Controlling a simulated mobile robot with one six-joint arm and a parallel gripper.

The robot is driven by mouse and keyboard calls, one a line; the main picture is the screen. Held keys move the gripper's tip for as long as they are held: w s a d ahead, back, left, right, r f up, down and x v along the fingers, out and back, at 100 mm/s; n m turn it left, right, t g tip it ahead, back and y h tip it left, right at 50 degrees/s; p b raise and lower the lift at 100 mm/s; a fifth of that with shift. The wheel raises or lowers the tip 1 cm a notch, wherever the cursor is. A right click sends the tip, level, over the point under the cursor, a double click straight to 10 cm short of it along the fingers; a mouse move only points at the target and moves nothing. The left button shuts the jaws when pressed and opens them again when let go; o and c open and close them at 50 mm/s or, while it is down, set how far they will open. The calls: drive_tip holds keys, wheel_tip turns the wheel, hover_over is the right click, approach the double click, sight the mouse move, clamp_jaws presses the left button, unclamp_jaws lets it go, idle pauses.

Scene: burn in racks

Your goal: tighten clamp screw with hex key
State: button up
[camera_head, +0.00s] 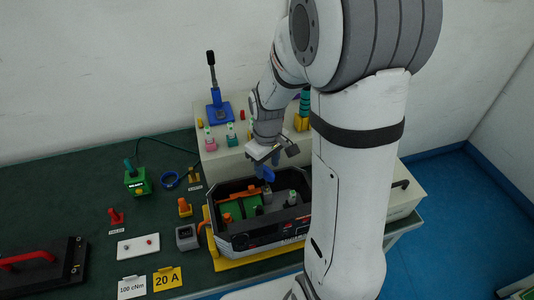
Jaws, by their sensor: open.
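My gripper (274,160) is open above the dark open-topped unit (228,240), pointing down. A small blue piece (266,174) shows just under the jaws. I cannot tell whether it is the hex key's handle or whether it touches the jaws. Inside the unit are a green board (246,207), orange parts (227,217) and pale-topped posts (292,198). The clamp screw is too small to tell from the other parts. My arm covers the area right of the unit.
The unit rests on a yellow base (226,264). A pale raised block with a blue lever stand (219,111) is behind. Left are a green box (138,182), red knob (116,217), grey block (187,237), "100 cNm" card (131,287) and "20 A" card (167,281).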

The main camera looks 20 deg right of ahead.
sight(267, 179)
drive_tip(key=shift+f+p, duration=0.35)
drive_tip(key=shift+f, duration=2.85)
drive_tip(key=shift+c, duration=0.4)
clamp_jaws()
drive_tip(key=shift+m, duration=1.1)
drive_tip(key=c, duration=0.7)
unclamp_jaws()
clamp_jaws()
